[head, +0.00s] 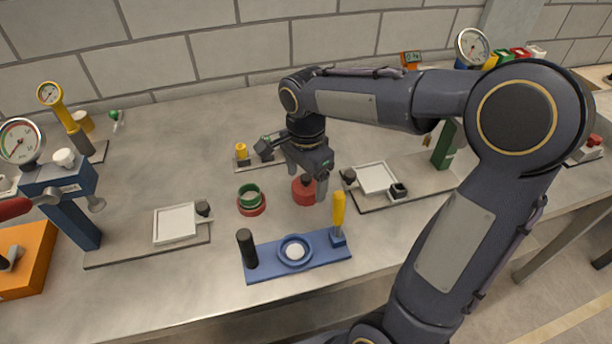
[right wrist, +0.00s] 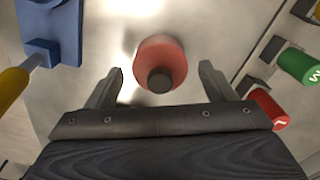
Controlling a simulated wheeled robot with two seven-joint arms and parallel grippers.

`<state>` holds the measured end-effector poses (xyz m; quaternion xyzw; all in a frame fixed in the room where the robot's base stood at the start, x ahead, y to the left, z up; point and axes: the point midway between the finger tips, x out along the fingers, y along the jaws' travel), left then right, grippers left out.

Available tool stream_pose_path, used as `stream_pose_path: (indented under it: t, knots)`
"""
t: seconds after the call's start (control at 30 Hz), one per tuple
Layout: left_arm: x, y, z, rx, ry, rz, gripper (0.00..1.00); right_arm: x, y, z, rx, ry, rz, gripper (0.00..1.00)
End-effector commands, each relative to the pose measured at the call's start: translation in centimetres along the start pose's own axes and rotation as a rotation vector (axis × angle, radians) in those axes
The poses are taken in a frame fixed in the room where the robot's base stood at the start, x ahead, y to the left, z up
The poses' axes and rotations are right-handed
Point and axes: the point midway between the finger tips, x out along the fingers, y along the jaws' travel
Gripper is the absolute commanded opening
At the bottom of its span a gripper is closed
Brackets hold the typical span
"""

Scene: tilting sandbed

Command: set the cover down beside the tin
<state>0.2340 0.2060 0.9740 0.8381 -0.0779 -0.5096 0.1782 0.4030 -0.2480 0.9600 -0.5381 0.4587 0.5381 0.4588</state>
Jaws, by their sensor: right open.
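The cover (head: 303,192) is a red disc with a dark knob on top. It appears to rest flat on the steel table, just right of the tin and apart from it. The tin (head: 250,197) is a small round thing with a green upper ring and a red lower rim, open at the top. My right gripper (head: 307,178) is open above the cover, with a finger on either side of the knob. In the right wrist view the cover (right wrist: 174,52) shows between and beyond the spread fingertips, with nothing gripped. My left gripper is not in view.
A blue fixture (head: 318,259) with a ring, black post and yellow handle stands in front. A white-plate stand (head: 375,178) is to the right, another plate (head: 176,223) to the left. A small yellow-topped block (head: 241,152) is behind the tin.

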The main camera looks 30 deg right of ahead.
Motion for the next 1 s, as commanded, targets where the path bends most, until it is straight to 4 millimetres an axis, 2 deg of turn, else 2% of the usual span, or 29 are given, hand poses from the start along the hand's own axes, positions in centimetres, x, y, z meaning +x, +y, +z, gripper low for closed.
stream_pose_path:
  t: [0.13, 0.27, 0.5, 0.7, 0.83, 1.0]
  knots:
    - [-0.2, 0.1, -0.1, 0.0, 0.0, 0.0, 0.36, -0.4, 0.0, 0.0, 0.0, 0.0, -0.001, 0.76]
    - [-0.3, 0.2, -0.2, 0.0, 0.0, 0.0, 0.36, -1.7, -0.1, 0.0, 0.001, 0.001, -0.005, 0.76]
    - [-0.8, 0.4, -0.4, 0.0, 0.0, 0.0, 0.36, -6.9, -0.1, 0.0, 0.0, 0.0, -0.006, 0.76]
    - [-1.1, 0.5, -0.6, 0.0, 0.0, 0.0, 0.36, -10.6, -0.1, 0.0, 0.0, 0.0, -0.004, 0.76]
    - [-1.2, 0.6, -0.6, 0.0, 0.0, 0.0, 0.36, -11.9, -0.1, 0.0, -0.001, 0.0, -0.002, 0.76]
    - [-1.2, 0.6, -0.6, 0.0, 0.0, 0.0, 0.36, -12.4, 0.0, 0.0, -0.001, 0.0, 0.0, 0.76]
